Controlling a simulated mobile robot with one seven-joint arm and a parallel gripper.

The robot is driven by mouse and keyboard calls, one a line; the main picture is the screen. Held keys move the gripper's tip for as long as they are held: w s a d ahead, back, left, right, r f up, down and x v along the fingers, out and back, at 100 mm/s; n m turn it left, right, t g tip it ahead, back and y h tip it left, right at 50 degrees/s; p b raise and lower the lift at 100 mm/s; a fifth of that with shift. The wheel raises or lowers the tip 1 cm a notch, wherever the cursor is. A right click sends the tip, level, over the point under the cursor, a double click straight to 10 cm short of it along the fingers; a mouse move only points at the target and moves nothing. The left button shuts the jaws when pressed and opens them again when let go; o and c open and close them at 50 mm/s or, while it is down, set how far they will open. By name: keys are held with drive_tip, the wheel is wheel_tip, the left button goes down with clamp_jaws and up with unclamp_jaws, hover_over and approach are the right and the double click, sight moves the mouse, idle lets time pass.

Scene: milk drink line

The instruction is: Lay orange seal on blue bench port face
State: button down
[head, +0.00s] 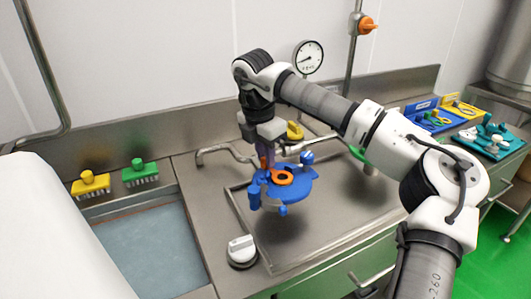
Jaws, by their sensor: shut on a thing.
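The orange seal (282,177) is a flat ring with a dark centre. It shows over the top of the blue bench port (295,190), which stands on the steel bench and has a round blue face and a knob at its back right. My gripper (266,164) points down at the left side of the seal and is shut on it. An orange part shows at the gripper's tips. I cannot tell whether the seal touches the blue face or is held just above it. The fingertips are small and partly hidden.
A steel bench (340,215) with a raised rim surrounds the port. A white knob (241,250) is at the front left. A sink (150,250) with yellow (90,184) and green (141,174) brushes behind it is left. Blue, yellow and teal trays (490,138) are right. A gauge (308,57) stands behind.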

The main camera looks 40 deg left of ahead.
drive_tip(key=shift+f, duration=0.1)
drive_tip(key=c, duration=1.2)
unclamp_jaws()
drive_tip(key=shift+c, duration=0.2)
wheel_tip(320, 180, up, 14)
drive_tip(key=s, duration=0.2)
drive_tip(key=shift+a+b, duration=0.15)
drive_tip(key=shift+b, duration=0.25)
drive_tip(key=shift+s+f, duration=0.1)
drive_tip(key=shift+f, duration=0.1)
